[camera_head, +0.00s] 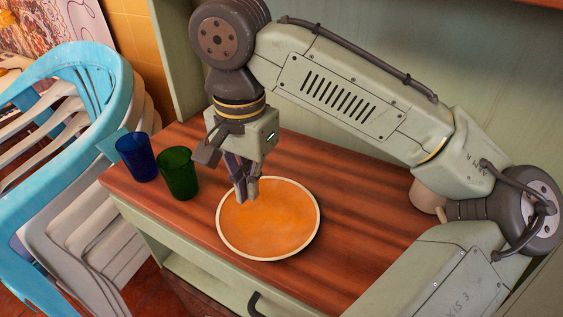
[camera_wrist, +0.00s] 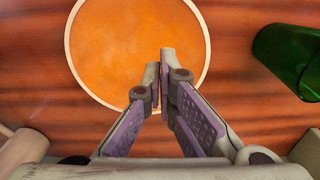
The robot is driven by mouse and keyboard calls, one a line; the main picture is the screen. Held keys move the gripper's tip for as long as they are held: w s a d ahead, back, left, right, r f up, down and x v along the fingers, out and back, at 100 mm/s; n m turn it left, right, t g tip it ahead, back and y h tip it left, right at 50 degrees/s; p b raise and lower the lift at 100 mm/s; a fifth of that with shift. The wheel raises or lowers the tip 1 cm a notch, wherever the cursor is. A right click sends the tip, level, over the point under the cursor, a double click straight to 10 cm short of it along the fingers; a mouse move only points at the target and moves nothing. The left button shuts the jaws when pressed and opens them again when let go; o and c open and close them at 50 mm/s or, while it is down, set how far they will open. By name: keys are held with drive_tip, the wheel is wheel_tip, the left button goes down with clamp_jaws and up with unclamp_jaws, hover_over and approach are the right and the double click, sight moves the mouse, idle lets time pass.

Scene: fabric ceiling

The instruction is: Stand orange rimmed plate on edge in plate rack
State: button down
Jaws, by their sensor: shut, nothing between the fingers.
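The orange plate (camera_head: 275,225) with a cream rim lies flat on the wooden top, and it fills the upper middle of the wrist view (camera_wrist: 135,45). My gripper (camera_head: 246,198) is shut and empty, pointing down at the plate's far left edge. In the wrist view its fingertips (camera_wrist: 159,75) overlap the plate's near rim. I cannot tell whether they touch it. I see no plate rack in either view.
A blue cup (camera_head: 136,158) and a green cup (camera_head: 178,174) stand left of the plate; the green one also shows in the wrist view (camera_wrist: 290,58). A beige object (camera_head: 427,196) stands at the right, partly hidden by my arm. Chairs (camera_head: 75,130) are beside the cabinet.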

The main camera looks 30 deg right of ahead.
sight(265, 197)
drive_tip(key=w+d, duration=0.2)
drive_tip(key=d, duration=0.1)
drive_tip(key=w+d+p, duration=0.1)
drive_tip(key=w+d, duration=0.1)
drive_tip(key=d, duration=0.1)
drive_tip(key=w+d+p, duration=0.1)
drive_tip(key=w+d, duration=0.1)
drive_tip(key=d, duration=0.2)
drive_tip(key=shift+r, duration=0.1)
wheel_tip(265, 197, down, 5)
drive_tip(key=shift+f+p, duration=0.1)
drive_tip(key=shift+p, duration=0.2)
drive_tip(key=shift+s+a, duration=0.1)
drive_tip(key=shift+a, duration=0.05)
drive_tip(key=shift+s+a, duration=0.15)
drive_tip(key=shift+a, duration=0.1)
drive_tip(key=s+a, duration=0.1)
drive_tip(key=a, duration=0.1)
drive_tip(key=s+a+p, duration=0.2)
drive_tip(key=a, duration=0.1)
drive_tip(key=shift+s+a, duration=0.2)
drive_tip(key=shift+a, duration=0.15)
drive_tip(key=shift+w+d, duration=0.1)
drive_tip(key=shift+w, duration=0.05)
